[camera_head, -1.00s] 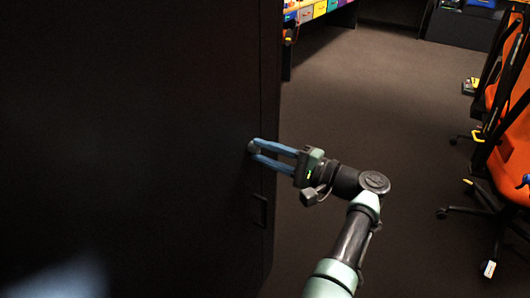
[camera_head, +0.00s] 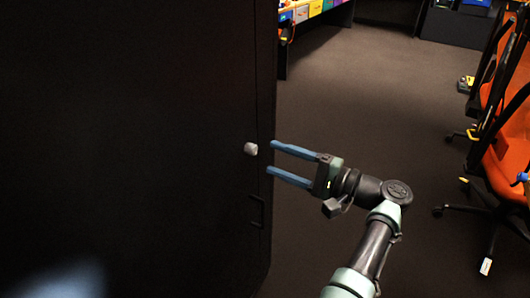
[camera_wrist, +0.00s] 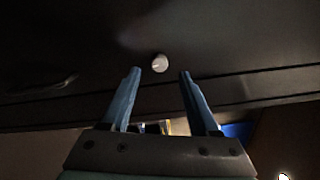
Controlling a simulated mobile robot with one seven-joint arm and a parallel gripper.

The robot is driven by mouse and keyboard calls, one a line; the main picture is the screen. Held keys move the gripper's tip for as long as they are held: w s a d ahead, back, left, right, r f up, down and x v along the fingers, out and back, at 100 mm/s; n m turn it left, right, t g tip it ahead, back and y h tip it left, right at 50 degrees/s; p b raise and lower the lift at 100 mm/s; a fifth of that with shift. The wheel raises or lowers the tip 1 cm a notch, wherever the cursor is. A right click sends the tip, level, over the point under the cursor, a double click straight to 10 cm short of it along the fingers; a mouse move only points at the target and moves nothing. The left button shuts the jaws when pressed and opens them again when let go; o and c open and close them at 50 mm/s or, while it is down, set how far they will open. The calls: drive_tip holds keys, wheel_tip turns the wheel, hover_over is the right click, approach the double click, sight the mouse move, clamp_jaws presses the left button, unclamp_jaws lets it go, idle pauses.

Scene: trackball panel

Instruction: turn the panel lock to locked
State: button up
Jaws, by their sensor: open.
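The panel lock is a small pale grey knob (camera_head: 251,149) on the dark panel (camera_head: 140,130), near its right edge. In the wrist view the knob (camera_wrist: 160,63) shows as a round face with a light mark, just beyond the fingertips and between their lines. My gripper (camera_head: 271,157) has two blue fingers, spread open and empty, pointing left at the panel. The fingertips are to the right of the knob and apart from it. In the wrist view my gripper (camera_wrist: 160,72) also shows open with nothing between the fingers. I cannot tell which lock state the mark shows.
A dark pull handle (camera_head: 257,211) sits on the panel below the knob. Orange chairs (camera_head: 508,150) stand at the right. Shelves with coloured bins (camera_head: 302,14) are at the back. The floor (camera_head: 365,100) between is clear.

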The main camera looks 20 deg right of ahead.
drive_tip(key=v, duration=0.8)
